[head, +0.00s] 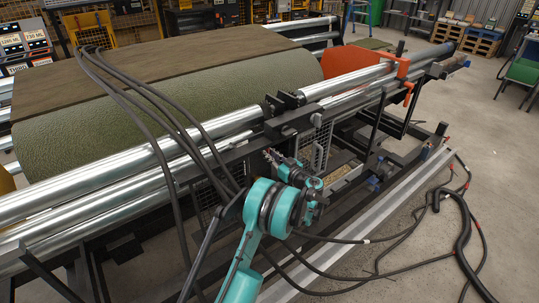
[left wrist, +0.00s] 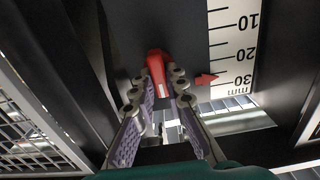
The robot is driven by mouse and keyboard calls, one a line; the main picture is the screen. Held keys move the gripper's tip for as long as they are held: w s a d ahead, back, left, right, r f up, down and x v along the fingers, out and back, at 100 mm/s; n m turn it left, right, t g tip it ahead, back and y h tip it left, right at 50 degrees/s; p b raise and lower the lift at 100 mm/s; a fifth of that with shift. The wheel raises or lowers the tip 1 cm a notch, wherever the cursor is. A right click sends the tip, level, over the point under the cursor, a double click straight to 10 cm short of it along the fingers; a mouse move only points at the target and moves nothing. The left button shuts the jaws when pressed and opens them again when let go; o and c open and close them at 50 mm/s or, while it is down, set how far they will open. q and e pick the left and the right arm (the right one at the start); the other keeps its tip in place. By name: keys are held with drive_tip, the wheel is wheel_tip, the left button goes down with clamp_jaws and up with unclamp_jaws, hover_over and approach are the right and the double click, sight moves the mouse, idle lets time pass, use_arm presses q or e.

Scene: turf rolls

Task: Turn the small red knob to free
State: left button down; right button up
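The small red knob (left wrist: 157,67) shows in the left wrist view on a dark plate, its handle pointing down toward my gripper. My left gripper (left wrist: 159,82) has its two fingers apart, one on each side of the knob's lower end. A small gap seems to show on each side, and I see no clear contact. In the head view my left gripper (head: 273,157) is at the machine's front frame, below the metal rollers. The knob cannot be made out there. My right gripper is in neither view.
A white millimetre scale (left wrist: 232,45) with a red pointer (left wrist: 206,79) sits right of the knob. Dark frame bars and wire mesh (left wrist: 30,120) stand close by. In the head view, black hoses (head: 150,100) cross the turf roll (head: 170,105); cables lie on the floor at right.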

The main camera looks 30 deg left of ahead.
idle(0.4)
use_arm(q)
drive_tip(key=shift+w+d+f+m, duration=0.1)
drive_tip(key=shift+m, duration=2.9)
drive_tip(key=shift+w+a+f+m, duration=0.1)
drive_tip(key=shift+m, duration=2.9)
drive_tip(key=shift+w+d+f+m, duration=0.1)
drive_tip(key=shift+m, duration=2.9)
drive_tip(key=c, duration=1.5)
unclamp_jaws()
drive_tip(key=shift+c, duration=0.2)
drive_tip(key=v, duration=1.2)
